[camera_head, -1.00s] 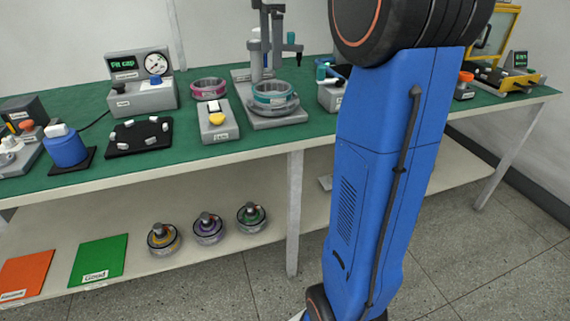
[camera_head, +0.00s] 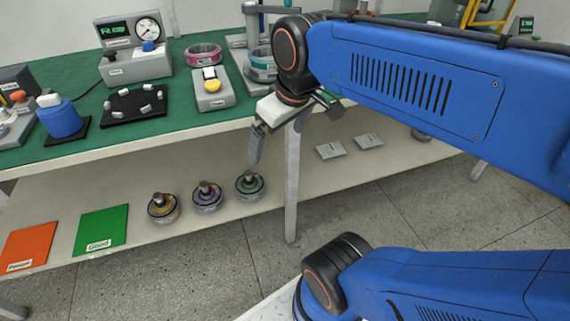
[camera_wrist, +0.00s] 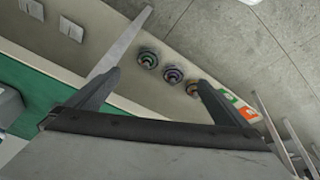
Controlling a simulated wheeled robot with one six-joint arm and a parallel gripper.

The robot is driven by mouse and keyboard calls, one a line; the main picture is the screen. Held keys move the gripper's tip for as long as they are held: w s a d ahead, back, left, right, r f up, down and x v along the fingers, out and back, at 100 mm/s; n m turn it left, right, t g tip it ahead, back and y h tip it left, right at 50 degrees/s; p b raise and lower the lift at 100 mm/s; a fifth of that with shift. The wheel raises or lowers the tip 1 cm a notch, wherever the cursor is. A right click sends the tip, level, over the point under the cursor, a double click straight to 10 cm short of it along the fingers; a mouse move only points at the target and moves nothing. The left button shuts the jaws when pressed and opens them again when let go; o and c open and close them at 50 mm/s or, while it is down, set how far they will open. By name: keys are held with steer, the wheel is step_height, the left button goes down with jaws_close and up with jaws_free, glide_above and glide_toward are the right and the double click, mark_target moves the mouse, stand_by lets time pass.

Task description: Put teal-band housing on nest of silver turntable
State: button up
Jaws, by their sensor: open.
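The teal-band housing (camera_head: 262,68) is a ring at the back of the green bench. It appears to sit on a silver round support on the grey base of a column stand, and my arm partly covers it. I cannot tell whether it is seated in a nest, and I cannot clearly make out the silver turntable. My gripper (camera_head: 294,135) is open and empty, in front of the bench edge and below and right of the housing. In the wrist view, the spread fingers (camera_wrist: 158,78) have nothing between them and face the lower shelf.
A pink-band ring (camera_head: 204,54) and a box with a yellow button (camera_head: 212,90) stand left of the stand. A gauge box (camera_head: 135,65) is further left. Several motor parts, including a green-topped one (camera_head: 250,184), lie on the lower shelf (camera_head: 110,190). A bench leg (camera_head: 291,190) stands below my gripper.

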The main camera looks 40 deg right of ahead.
steer(key=s+a+f+m, duration=0.1)
steer(key=s+f+m, duration=0.1)
steer(key=f, duration=0.3)
steer(key=shift+s+t, duration=0.3)
steer(key=shift+s, duration=0.6)
stand_by(0.4)
